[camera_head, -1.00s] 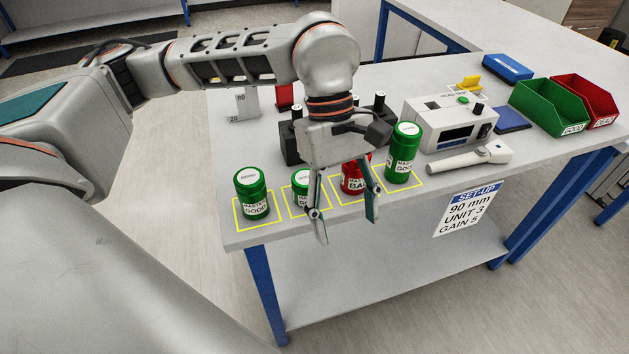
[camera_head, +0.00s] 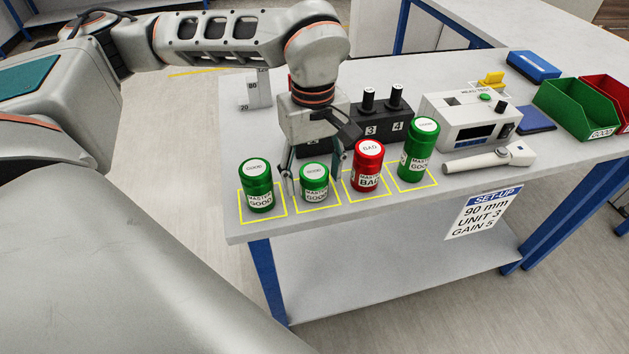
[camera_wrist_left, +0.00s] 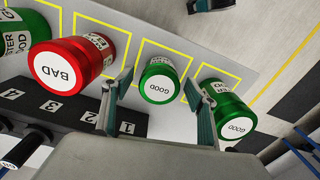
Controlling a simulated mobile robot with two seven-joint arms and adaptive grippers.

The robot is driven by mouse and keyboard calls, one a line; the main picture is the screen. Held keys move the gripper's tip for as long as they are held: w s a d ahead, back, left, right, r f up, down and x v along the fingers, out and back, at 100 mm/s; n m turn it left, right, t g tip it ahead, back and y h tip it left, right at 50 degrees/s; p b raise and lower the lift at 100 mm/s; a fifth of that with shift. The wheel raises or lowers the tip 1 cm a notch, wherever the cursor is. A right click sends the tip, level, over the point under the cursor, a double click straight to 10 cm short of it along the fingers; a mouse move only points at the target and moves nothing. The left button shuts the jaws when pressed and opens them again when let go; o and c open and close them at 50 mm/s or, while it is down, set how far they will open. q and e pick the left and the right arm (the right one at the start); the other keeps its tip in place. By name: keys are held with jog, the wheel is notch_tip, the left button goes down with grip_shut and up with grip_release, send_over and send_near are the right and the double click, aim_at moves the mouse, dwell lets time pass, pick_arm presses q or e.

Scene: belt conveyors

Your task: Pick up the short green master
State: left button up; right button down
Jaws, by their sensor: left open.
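The short green master (camera_head: 315,188) stands upright in its yellow square, second from the left in the row, with a white "GOOD" lid. In the left wrist view the short green master (camera_wrist_left: 158,84) shows between the two finger tips. My left gripper (camera_head: 314,178) is open and empty, with one finger to each side of it. I cannot tell whether either finger touches it. A taller green master (camera_head: 258,190) stands to its left, a red BAD master (camera_head: 368,170) to its right, then the tallest green master (camera_head: 419,150). My right gripper is out of view.
A black block with numbered posts (camera_head: 383,122) stands close behind the row. A white tester (camera_head: 465,122), a white handheld tool (camera_head: 490,158) and a green bin (camera_head: 575,105) are to the right. The table's front edge (camera_head: 350,215) is close.

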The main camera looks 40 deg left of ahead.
aim_at(314, 171)
pick_arm(q)
jog(key=shift+f, duration=0.6)
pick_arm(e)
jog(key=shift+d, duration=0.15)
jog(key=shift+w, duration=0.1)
pick_arm(q)
jog(key=c, duration=1.4)
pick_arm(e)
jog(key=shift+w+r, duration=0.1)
pick_arm(q)
jog(key=shift+r, duration=0.15)
